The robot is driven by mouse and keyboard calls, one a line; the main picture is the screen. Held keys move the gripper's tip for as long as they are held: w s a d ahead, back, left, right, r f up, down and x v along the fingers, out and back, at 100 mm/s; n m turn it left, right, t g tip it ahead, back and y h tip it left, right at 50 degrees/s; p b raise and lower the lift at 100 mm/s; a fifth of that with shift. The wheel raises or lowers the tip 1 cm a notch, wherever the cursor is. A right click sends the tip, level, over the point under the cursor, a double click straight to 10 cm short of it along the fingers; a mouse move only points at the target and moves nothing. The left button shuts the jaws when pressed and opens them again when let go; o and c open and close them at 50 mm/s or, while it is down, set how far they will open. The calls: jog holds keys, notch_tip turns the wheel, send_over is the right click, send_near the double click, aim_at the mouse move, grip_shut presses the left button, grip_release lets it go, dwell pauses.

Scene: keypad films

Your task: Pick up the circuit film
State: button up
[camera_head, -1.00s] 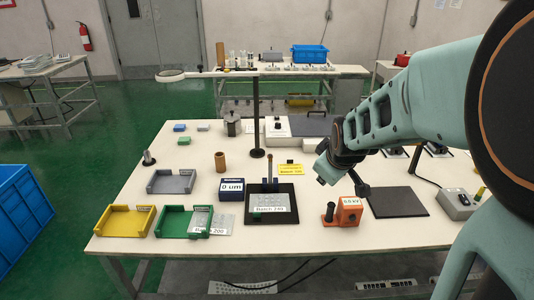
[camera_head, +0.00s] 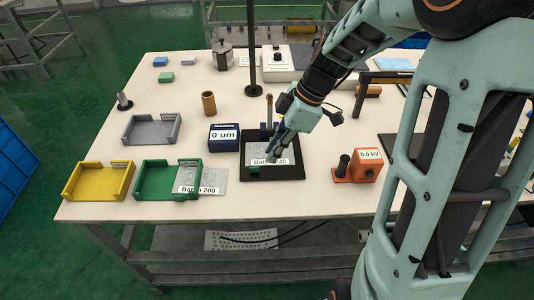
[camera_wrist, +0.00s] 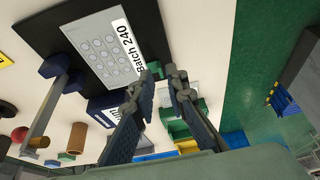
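A silvery film sheet labelled "Batch 240" (camera_head: 280,160) lies on a black plate (camera_head: 292,173) in the middle front of the table. In the wrist view the same sheet (camera_wrist: 103,58) shows rows of round marks. A second sheet labelled "Batch 200" (camera_head: 214,182) lies partly inside the green tray (camera_head: 152,192) and sticks out on its right. I cannot tell which sheet is the circuit film. My gripper (camera_head: 277,150) is above the Batch 240 sheet and hides part of it. In the wrist view my gripper (camera_wrist: 161,80) has its fingers apart with nothing held between them.
A blue gauge reading "0 um" (camera_head: 223,138) stands left of the black plate, with a post (camera_head: 269,112) behind it. An orange "0.0 kV" device (camera_head: 358,168) stands to the right. Yellow (camera_head: 98,181) and grey (camera_head: 151,129) trays are at left. The front edge is near.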

aim_at(259, 167)
jog(key=x, duration=0.6)
jog(key=shift+w+a+f, duration=0.15)
jog(key=shift+w+a, duration=0.05)
jog(key=shift+a, duration=0.25)
grip_shut()
jog(key=shift+r, duration=0.2)
